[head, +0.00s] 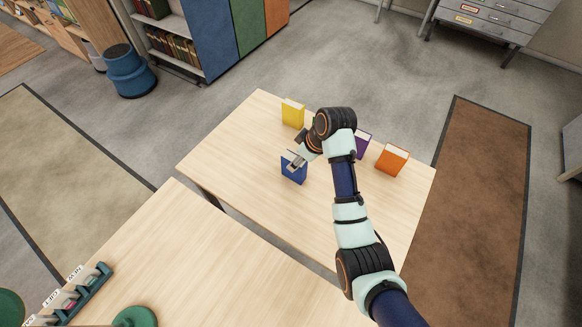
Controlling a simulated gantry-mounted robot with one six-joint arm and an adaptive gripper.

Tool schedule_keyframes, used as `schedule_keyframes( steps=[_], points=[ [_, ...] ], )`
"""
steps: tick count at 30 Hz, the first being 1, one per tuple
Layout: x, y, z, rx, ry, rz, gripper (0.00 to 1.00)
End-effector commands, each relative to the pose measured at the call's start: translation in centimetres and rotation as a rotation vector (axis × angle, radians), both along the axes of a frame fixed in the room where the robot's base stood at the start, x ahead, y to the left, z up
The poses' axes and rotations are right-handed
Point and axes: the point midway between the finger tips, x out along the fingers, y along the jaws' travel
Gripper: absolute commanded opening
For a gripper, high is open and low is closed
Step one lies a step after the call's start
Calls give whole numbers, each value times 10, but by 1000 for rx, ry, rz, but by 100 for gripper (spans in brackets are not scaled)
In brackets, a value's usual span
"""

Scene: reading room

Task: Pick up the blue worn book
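A blue book (294,173) stands upright on the pale wooden table (245,150), left of the table's middle. My arm reaches in from the lower right, and my gripper (296,163) is at the top of the blue book. The gripper is small in the picture, and I cannot tell whether its fingers are closed on the book or only around it. The book's base appears to be at the table. Wear on its cover is too small to make out.
A yellow book (292,114) stands behind the blue one. A purple book (362,144), partly hidden by my arm, and an orange book (391,160) stand to the right. A nearer wooden table (190,255) holds a labelled rack (84,294). The table's left part is clear.

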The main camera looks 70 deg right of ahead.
Motion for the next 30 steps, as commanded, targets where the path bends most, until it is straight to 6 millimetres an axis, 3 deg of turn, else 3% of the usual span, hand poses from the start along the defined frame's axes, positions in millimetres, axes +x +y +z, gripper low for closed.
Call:
schedule_keyframes(
  steps=[2,7,15,23,30],
  points=[
    [5,0,-13,2,1,2,66],
    [9,-1,-21,1,0,1,66],
    [25,-3,-62,1,1,1,66],
    [27,-4,-64,-1,-1,1,66],
    [27,-4,-64,-1,-1,1,27]
  ],
)
